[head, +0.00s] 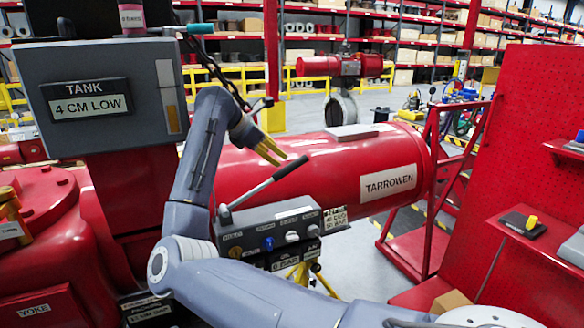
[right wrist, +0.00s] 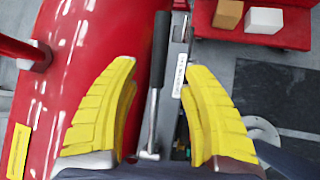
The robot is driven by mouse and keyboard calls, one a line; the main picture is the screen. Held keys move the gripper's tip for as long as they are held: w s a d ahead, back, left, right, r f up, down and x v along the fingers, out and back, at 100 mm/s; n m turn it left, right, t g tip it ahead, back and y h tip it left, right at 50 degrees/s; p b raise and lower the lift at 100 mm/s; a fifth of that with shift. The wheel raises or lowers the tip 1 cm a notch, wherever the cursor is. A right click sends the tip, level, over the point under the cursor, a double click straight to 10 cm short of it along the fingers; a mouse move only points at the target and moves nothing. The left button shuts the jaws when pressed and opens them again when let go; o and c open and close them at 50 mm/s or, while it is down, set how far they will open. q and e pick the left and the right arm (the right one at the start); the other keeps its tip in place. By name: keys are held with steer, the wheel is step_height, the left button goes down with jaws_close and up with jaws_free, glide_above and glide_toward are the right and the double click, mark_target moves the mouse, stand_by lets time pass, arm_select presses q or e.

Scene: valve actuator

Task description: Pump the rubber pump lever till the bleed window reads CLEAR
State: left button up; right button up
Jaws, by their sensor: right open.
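The pump lever has a black rubber grip (head: 290,167) and a metal shaft (head: 245,196). It slants up to the right from a grey control box (head: 265,232) in front of the red cylinder. My right gripper (head: 268,150), with yellow fingers, is open just left of the grip in the head view. In the right wrist view the lever (right wrist: 160,50) lies in the gap between the open fingers (right wrist: 157,105), with no clear contact. I cannot identify a bleed window reading. My left gripper is not in view.
A grey display (head: 90,98) reads "TANK 4 CM LOW". The big red cylinder (head: 330,165) marked TARROWEN lies behind the lever. A red pegboard panel (head: 530,130) with shelves stands at the right. My right arm crosses in front of the control box.

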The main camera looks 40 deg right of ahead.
mark_target(290, 165)
steer(key=x, duration=1)
steer(key=shift+d+f, duration=0.15)
steer(key=shift+d, duration=0.05)
jaws_close()
steer(key=shift+s, duration=0.1)
